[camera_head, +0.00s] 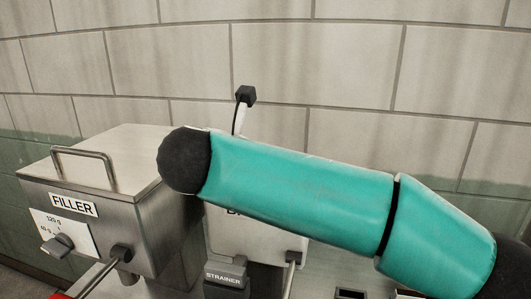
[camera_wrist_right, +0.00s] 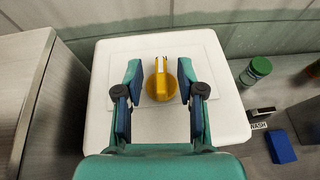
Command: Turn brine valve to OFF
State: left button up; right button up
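The brine valve is a yellow knob (camera_wrist_right: 161,88) with a round base and a raised bar handle. It sits on a white box (camera_wrist_right: 225,110) in the right wrist view, and its handle runs up and down the picture. My right gripper (camera_wrist_right: 159,66) is open, with one finger on each side of the knob and visible gaps between them. In the head view, my teal arm crosses in front of the white box (camera_head: 275,243) and hides the knob, the right gripper and most of the lettering. My left gripper is not in view.
A steel FILLER box (camera_head: 110,165) with a handle and knobs stands at the left. A STRAINER label (camera_head: 224,279) shows below the white box. In the wrist view, a green-capped jar (camera_wrist_right: 258,68) and a blue block (camera_wrist_right: 281,147) lie to the right. A tiled wall is behind.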

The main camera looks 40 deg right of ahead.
jog(key=shift+x, duration=1.25)
